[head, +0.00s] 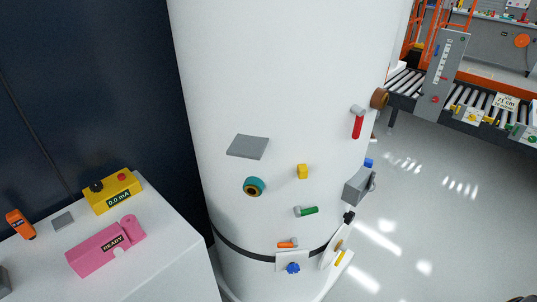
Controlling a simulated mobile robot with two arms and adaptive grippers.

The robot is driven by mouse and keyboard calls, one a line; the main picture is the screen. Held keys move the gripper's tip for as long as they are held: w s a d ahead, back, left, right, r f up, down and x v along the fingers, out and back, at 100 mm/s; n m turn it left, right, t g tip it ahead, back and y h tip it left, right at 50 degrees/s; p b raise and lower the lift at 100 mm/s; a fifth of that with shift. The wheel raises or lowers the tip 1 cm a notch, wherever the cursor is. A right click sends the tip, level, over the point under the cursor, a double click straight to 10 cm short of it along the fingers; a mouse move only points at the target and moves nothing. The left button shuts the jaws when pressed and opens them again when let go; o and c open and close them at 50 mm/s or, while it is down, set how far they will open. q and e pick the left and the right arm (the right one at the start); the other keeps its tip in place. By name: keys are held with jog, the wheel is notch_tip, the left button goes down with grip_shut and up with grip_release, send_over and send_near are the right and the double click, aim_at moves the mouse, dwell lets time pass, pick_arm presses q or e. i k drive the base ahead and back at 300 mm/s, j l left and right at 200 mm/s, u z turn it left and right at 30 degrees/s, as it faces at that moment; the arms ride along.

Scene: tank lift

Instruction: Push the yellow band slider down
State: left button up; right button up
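A white cylindrical tank (280,80) fills the middle of the head view, with a black band (240,250) round its lower part. A small yellow block (302,171) sits on the tank's front face. A thin yellow piece (340,257) shows lower right, beside a tilted white plate near the band. I cannot tell for certain which of the two is the yellow band slider. Neither of my grippers can be made out in this view.
The tank also bears a grey plate (248,147), a teal knob (254,187), a green handle (306,211), a red handle (357,125), a grey box (359,186) and a blue knob (293,268). A white cabinet (155,250) holds devices at left. Open floor lies right.

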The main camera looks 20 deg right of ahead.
aim_at(302, 169)
jog(key=z, duration=1.05)
